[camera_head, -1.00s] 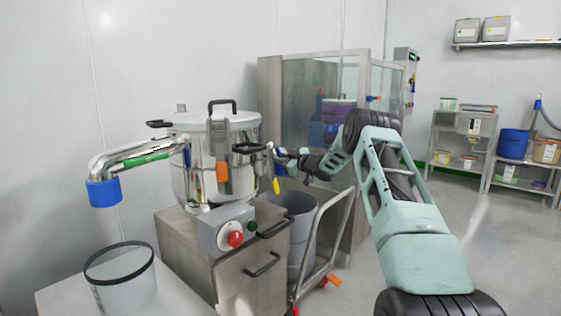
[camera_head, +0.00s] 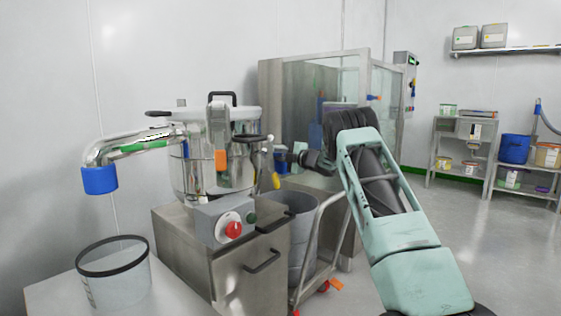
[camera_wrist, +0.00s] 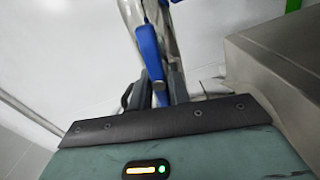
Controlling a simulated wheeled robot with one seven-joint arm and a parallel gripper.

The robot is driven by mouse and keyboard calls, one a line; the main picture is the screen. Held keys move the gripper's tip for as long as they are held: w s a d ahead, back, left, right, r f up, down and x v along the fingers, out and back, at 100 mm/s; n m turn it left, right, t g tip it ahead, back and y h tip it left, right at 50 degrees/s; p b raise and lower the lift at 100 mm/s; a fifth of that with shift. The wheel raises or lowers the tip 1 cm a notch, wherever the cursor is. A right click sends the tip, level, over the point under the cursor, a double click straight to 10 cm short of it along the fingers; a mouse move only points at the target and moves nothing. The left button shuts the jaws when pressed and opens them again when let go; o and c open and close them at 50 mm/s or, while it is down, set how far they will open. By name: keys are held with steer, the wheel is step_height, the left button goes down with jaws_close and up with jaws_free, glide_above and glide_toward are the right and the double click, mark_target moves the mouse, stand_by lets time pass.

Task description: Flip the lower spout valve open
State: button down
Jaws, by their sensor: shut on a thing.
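The steel vessel (camera_head: 210,178) stands on a steel cabinet, with a spout assembly on its right side that is small and partly hidden in the head view. In the wrist view a blue valve lever (camera_wrist: 149,48) lies along a metal spout pipe (camera_wrist: 172,42). My gripper (camera_wrist: 158,90) is shut on the blue lever, with a dark finger on each side of it. In the head view my gripper (camera_head: 282,160) is at the right side of the vessel, beside a yellow piece (camera_head: 276,181) that hangs there. The lever's exact angle is hard to tell.
A grey bin (camera_head: 293,215) stands below the spout side, within a cart frame (camera_head: 320,235). A control box with a red knob (camera_head: 234,229) sits in front of the vessel. A clear bucket (camera_head: 115,275) stands front left. A glazed cabinet (camera_head: 300,95) rises behind.

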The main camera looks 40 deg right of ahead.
steer(key=shift+f+n+b, duration=0.15)
steer(key=shift+n+b, duration=0.4)
steer(key=shift+n, duration=0.35)
steer(key=c, duration=1.4)
jaws_free()
steer(key=shift+o, duration=0.2)
steer(key=shift+s, duration=0.1)
steer(key=s+d+p, duration=0.1)
steer(key=s+p, duration=0.2)
steer(key=s, duration=1.4)
steer(key=shift+d, duration=0.2)
steer(key=shift+s, duration=0.15)
